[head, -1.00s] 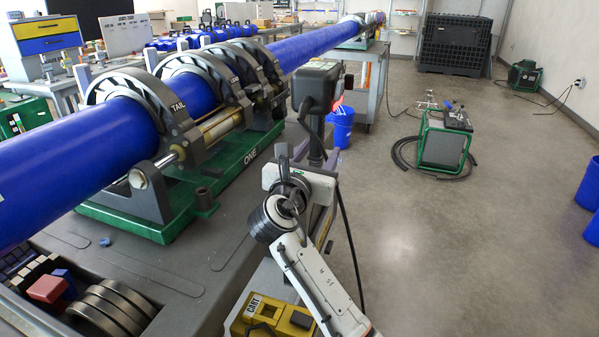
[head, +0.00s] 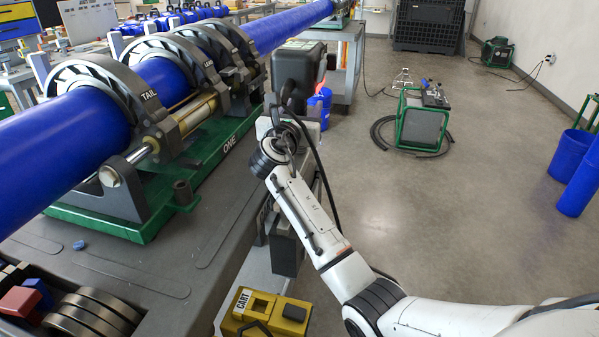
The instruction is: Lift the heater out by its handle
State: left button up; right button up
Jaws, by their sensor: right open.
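My right gripper (head: 277,112) is open beside the cart's right edge, in front of a dark box (head: 298,68) with a black cable. Its fingers are small and dark, and the wrist hides part of what lies behind them. I cannot clearly make out the heater or its handle. A dark boxy shape (head: 286,246) sits low at the cart's side, below my right wrist and partly behind the forearm; I cannot tell whether it is the heater or its holder. My left gripper is not in view.
The blue pipe (head: 60,140) runs through the clamps on the green fusion machine (head: 110,222). A yellow CART box (head: 265,312) sits low at the cart's side. A green-framed unit (head: 423,125) with a hose stands on the floor.

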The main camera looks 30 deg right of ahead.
jog(key=c, duration=0.5)
grip_shut()
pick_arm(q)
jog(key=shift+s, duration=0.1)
